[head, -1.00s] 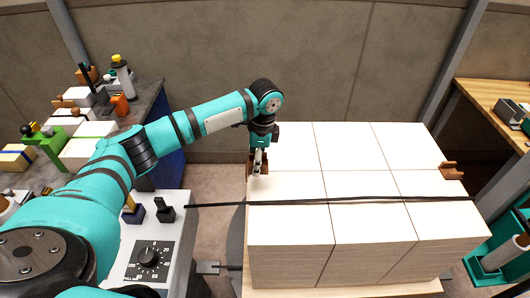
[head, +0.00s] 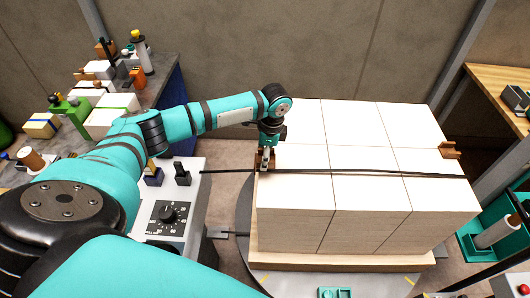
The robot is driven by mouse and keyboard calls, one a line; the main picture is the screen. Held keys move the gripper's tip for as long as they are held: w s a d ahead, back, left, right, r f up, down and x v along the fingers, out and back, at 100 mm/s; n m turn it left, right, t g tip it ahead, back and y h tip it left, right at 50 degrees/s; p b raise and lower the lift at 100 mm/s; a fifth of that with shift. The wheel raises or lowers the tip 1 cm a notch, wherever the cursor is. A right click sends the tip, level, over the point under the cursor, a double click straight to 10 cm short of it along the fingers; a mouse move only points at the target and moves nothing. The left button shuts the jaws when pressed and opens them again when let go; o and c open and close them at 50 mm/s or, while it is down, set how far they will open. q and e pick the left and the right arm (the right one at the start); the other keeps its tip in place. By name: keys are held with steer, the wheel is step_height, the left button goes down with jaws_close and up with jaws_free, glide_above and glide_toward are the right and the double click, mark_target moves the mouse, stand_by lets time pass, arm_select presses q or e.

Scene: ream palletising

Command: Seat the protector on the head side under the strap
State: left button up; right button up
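The stack of white reams (head: 385,210) stands on a pallet (head: 340,262). A dark strap (head: 370,173) runs across its top from left to right. My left gripper (head: 265,158) is at the stack's left top edge, fingers down, close beside the strap. It appears shut on a brown corner protector (head: 260,167), which is partly hidden by the fingers. The protector is at the edge by the strap; I cannot tell whether it lies under it. A second brown protector (head: 449,151) sits on the right top edge, behind the strap. My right gripper is not in view.
A grey control cabinet (head: 166,213) with a dial stands left of the stack, and the strap leads to it. A cluttered bench (head: 160,90) is at the back left. A wooden table (head: 490,82) and a teal holder with a white roll (head: 497,232) are at right.

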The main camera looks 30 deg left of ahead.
arm_select(q)
steer(key=shift+f+b, duration=0.65)
steer(key=shift+f, duration=0.8)
steer(key=shift+f+b, duration=0.35)
steer(key=shift+f, duration=0.55)
steer(key=shift+w+f, duration=0.1)
steer(key=shift+f, duration=0.3)
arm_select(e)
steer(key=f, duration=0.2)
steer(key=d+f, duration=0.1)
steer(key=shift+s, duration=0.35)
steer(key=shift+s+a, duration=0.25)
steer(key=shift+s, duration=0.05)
arm_select(q)
steer(key=o, duration=1.2)
